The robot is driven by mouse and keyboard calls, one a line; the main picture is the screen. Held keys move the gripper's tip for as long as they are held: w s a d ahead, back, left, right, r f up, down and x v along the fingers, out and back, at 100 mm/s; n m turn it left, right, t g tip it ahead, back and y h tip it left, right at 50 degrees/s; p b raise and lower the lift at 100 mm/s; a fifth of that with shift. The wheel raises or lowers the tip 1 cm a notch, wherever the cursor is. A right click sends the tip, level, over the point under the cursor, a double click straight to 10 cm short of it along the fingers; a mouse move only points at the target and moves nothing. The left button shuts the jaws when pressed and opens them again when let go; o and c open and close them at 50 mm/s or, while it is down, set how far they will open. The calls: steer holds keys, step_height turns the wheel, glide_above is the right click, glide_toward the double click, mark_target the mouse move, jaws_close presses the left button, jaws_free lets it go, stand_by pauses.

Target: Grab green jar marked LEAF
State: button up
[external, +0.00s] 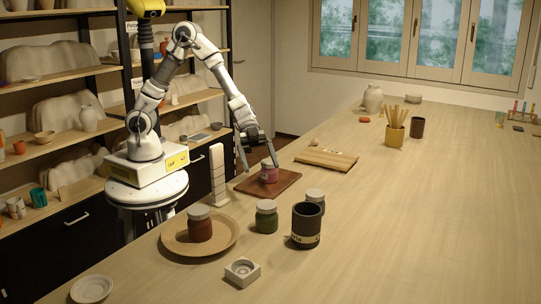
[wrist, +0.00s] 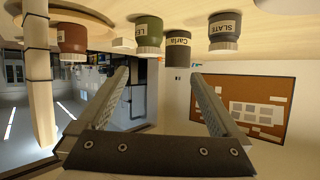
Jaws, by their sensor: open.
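The green jar (external: 266,219) with a pale lid stands on the table, between the round tray and the dark mug. It also shows upside down in the wrist view (wrist: 149,33), its label partly readable as "LE". My gripper (external: 259,167) is open, farther back than the green jar, above the brown board.
A dark mug (external: 306,228) marked "Carla" (wrist: 178,52) and a grey jar (external: 315,196) marked "SLATE" (wrist: 225,28) stand right of the green jar. A red-brown jar (external: 200,228) sits on a round tray (external: 172,240). A white block (external: 242,272) lies in front.

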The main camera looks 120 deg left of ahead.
mark_target(265, 201)
steer(key=shift+h, duration=0.6)
steer(key=x, duration=0.3)
steer(key=s+b+x, duration=0.1)
steer(key=x, duration=0.3)
steer(key=d+f+x, duration=0.1)
steer(key=x, duration=0.3)
steer(key=shift+s, duration=0.1)
steer(key=shift+r+b+x, duration=0.2)
steer(key=shift+b+x, duration=0.2)
steer(key=shift+x, duration=2.8)
steer(key=shift+r, duration=0.1)
jaws_close()
